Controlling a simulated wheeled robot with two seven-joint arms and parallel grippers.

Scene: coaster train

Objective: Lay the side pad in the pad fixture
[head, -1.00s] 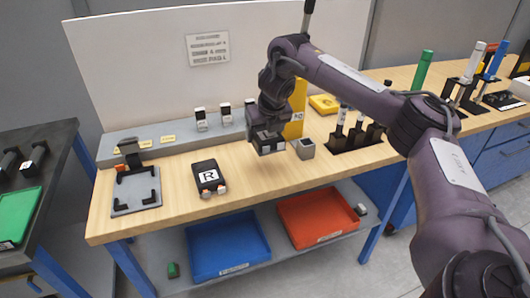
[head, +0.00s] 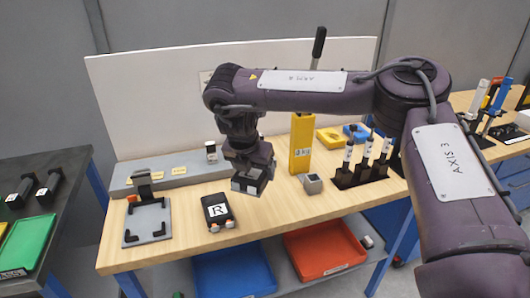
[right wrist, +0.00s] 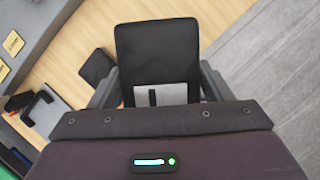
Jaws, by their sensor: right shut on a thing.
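The pad fixture (head: 147,222) is a grey plate with black corner brackets and a black clamp at its back, at the left end of the wooden bench. It also shows at the left of the right wrist view (right wrist: 45,106). No pad shows in it. My right gripper (head: 252,180) is over the bench, right of the fixture and the black R-marked block. It is shut on a dark flat piece with a grey patch, apparently the side pad (right wrist: 157,55), which fills the middle of the right wrist view. My left gripper is not in view.
The black R-marked block (head: 218,210) lies between fixture and gripper. Blue (head: 235,272) and red (head: 325,250) bins are below. A grey ledge runs behind.

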